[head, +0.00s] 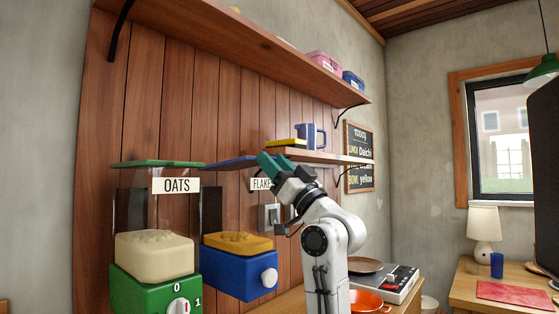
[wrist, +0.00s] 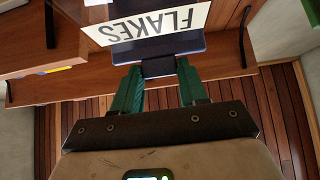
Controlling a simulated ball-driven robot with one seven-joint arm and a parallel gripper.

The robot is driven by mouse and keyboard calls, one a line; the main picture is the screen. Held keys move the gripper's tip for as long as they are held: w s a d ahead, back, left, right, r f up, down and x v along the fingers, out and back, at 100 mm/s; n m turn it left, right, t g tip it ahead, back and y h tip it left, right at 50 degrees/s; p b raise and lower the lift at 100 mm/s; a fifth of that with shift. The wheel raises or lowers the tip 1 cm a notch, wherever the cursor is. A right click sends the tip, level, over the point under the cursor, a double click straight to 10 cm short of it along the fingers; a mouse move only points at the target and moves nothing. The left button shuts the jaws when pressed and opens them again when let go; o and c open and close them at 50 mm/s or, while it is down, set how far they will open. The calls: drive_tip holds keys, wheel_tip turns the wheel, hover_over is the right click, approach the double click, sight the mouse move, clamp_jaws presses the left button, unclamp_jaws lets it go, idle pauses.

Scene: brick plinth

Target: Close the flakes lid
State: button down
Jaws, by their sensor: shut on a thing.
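The flakes dispenser (head: 238,275) has a blue base, a clear bin with orange-brown flakes (head: 238,242) low inside, and a FLAKES label (head: 261,184). Its flat blue lid (head: 232,162) lies near level at the top of the bin; I cannot tell whether it is fully seated. In the wrist view the lid (wrist: 188,45) shows behind the upside-down label (wrist: 160,20). My gripper (head: 265,162) is at the lid's right side, its green fingers (wrist: 160,88) shut on the lid's dark tab (wrist: 158,67). My gripper partly covers the label in the head view.
The green oats dispenser (head: 155,285) stands to the left with its green lid (head: 160,163) on top. A small shelf (head: 325,157) with a blue mug (head: 309,136) and a yellow item (head: 287,142) is close behind my gripper. A longer shelf (head: 240,45) runs above.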

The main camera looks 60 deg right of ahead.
drive_tip(key=shift+w+f, duration=0.65)
drive_tip(key=shift+w, duration=0.1)
drive_tip(key=c, duration=0.6)
unclamp_jaws()
drive_tip(key=shift+f, duration=0.1)
drive_tip(key=shift+c, duration=0.2)
drive_tip(key=shift+o, duration=0.2)
drive_tip(key=shift+s+d+f, duration=0.1)
drive_tip(key=shift+s+f, duration=0.15)
drive_tip(key=shift+s, duration=0.05)
drive_tip(key=s+r+b+v, duration=0.1)
drive_tip(key=v, duration=0.9)
drive_tip(key=shift+s, duration=0.15)
